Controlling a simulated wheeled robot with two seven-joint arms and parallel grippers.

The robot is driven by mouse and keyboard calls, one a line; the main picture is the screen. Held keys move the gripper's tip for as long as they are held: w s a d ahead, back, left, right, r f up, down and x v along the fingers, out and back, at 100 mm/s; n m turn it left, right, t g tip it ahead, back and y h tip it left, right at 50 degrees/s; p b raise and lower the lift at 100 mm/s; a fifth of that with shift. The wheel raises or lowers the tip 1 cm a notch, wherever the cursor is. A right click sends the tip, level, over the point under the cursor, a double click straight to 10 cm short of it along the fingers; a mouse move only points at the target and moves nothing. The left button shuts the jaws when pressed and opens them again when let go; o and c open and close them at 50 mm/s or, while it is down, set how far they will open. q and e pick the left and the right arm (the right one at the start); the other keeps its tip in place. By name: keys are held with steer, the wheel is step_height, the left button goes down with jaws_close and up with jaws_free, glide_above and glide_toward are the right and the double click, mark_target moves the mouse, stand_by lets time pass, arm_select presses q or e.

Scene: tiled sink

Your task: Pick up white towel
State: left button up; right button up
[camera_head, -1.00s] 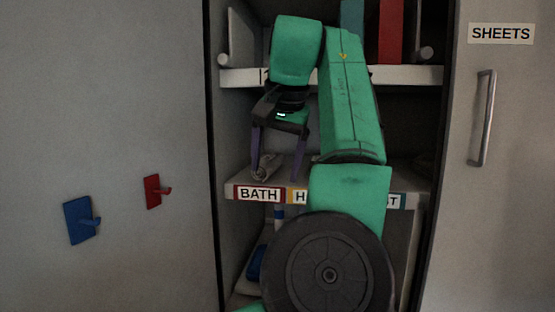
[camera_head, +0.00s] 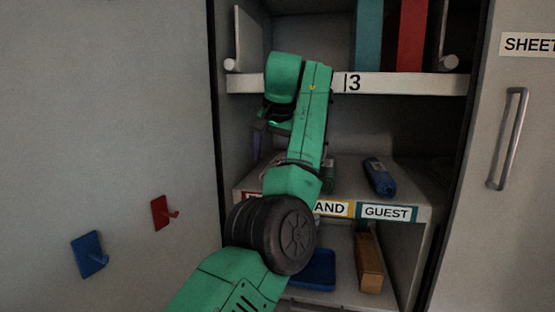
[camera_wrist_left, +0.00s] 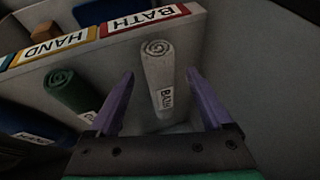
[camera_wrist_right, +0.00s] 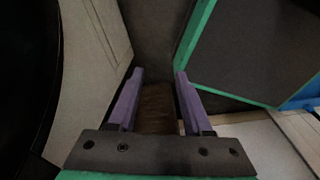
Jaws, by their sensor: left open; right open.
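The white towel (camera_wrist_left: 158,77) is rolled up, with a BATH tag on its side. It lies on the shelf behind the red BATH label (camera_wrist_left: 145,20) in the left wrist view. My left gripper (camera_wrist_left: 159,98) is open, with one purple finger on each side of the towel, and gaps show between fingers and towel. In the head view my left arm hides most of this gripper and the towel. My right gripper (camera_wrist_right: 157,95) is open and empty, away from the shelf.
A green rolled towel (camera_wrist_left: 72,90) lies beside the white one, behind the HAND label (camera_wrist_left: 50,46). A blue rolled towel (camera_head: 379,177) lies behind the GUEST label (camera_head: 386,212). The upper shelf edge (camera_head: 400,84) and the cabinet's left wall bound the space.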

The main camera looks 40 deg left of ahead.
arm_select(q)
steer(key=x, duration=0.5)
steer(key=shift+w+f, duration=0.15)
steer(key=shift+d, duration=0.1)
steer(key=shift+c, duration=0.8)
steer(key=c, duration=1)
